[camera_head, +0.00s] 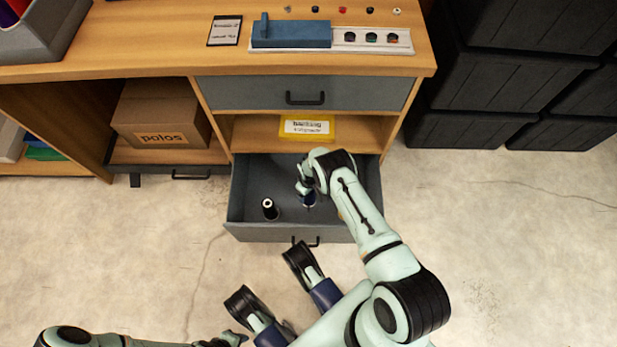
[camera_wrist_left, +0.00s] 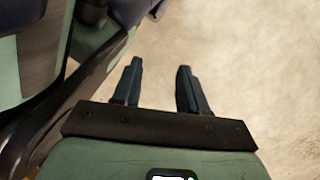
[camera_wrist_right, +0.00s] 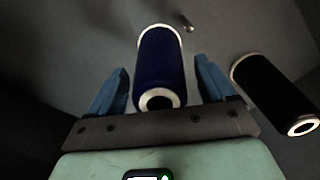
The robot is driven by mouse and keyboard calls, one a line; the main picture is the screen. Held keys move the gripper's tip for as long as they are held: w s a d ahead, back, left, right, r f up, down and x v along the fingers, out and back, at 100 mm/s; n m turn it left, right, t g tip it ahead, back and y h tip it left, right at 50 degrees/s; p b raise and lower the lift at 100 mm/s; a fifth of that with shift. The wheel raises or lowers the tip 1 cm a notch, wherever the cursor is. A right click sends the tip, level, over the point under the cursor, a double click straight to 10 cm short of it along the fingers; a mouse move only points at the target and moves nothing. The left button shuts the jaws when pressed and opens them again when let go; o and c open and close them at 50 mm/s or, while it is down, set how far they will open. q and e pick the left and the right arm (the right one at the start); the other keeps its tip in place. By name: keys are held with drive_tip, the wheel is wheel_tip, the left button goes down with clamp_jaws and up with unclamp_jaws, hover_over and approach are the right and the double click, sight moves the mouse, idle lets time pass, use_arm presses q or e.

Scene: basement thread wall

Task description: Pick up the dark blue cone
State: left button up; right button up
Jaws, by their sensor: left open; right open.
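The dark blue cone (camera_wrist_right: 160,70) stands in the open lower drawer (camera_head: 258,231). In the right wrist view it lies between the two open fingers of my right gripper (camera_wrist_right: 163,85), with dark gaps visible on both sides. In the head view only a small part of the dark blue cone (camera_head: 309,200) shows below my right wrist, which hides most of that gripper. My left gripper (camera_wrist_left: 158,85) is open and empty over the bare floor, away from the drawer; it shows at the lower left of the head view (camera_head: 236,340).
A black cone (camera_head: 270,209) stands in the same drawer, close beside my right gripper; it also shows in the right wrist view (camera_wrist_right: 275,90). A closed drawer (camera_head: 250,93) and a yellow labelled tray (camera_head: 306,127) are above.

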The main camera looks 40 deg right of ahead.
drive_tip(key=shift+f, duration=0.1)
drive_tip(key=c, duration=1.3)
